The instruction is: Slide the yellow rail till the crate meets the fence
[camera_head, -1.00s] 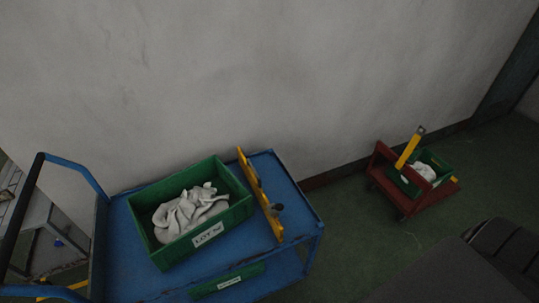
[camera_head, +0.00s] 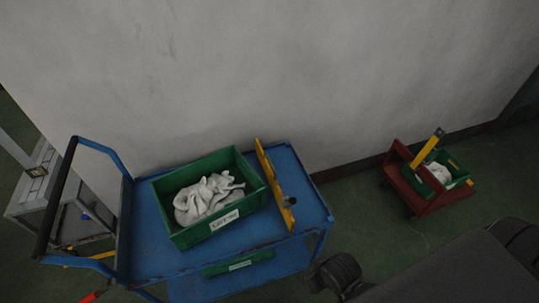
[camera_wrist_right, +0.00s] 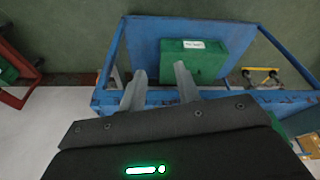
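The green crate (camera_head: 187,238) sits on the top deck of the blue cart (camera_head: 150,225) in the head view, with white crumpled socks (camera_head: 207,197) inside and a white label on its front. The yellow rail (camera_head: 272,180) stands along the crate's right side, with a dark knob on it; a narrow strip of deck seems to show between them. I cannot tell which part is the fence. My right gripper (camera_wrist_right: 160,88) is open and empty in the right wrist view, its fingers over the cart's blue edge bar. My left gripper is not in view.
A second green box (camera_head: 240,263) with a label is on the cart below the deck. A red cart (camera_head: 410,190) with a small green crate and a yellow upright stands at the right. A grey wall (camera_head: 290,80) runs behind. A grey stand (camera_head: 45,190) is at the left.

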